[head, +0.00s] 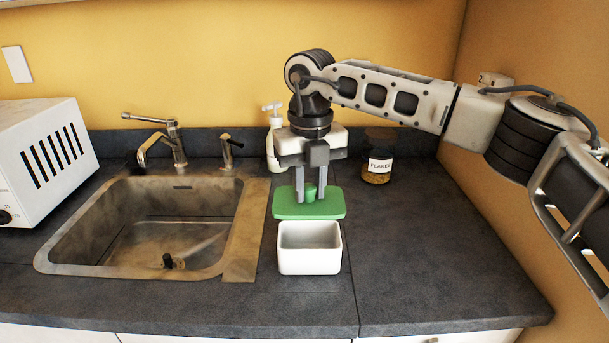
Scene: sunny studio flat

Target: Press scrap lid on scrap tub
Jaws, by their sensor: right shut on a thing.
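The scrap tub (310,261) is a white, open-topped rectangular tub on the dark counter, right of the sink. The scrap lid (283,207) is a flat green rectangle with a green knob on top. My right gripper (311,195) points down and is shut on the knob of the lid. The lid appears just behind and above the tub's back rim, roughly level, and the tub's opening shows in front of it. How high the lid is above the counter is hard to tell. My left gripper is not in the picture.
A steel sink (245,232) with a tap (172,146) lies left of the tub. A white soap bottle (273,145) stands behind my right gripper. A jar labelled flakes (377,168) stands back right. The counter (430,260) on the right is clear. A white toaster oven (45,160) stands far left.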

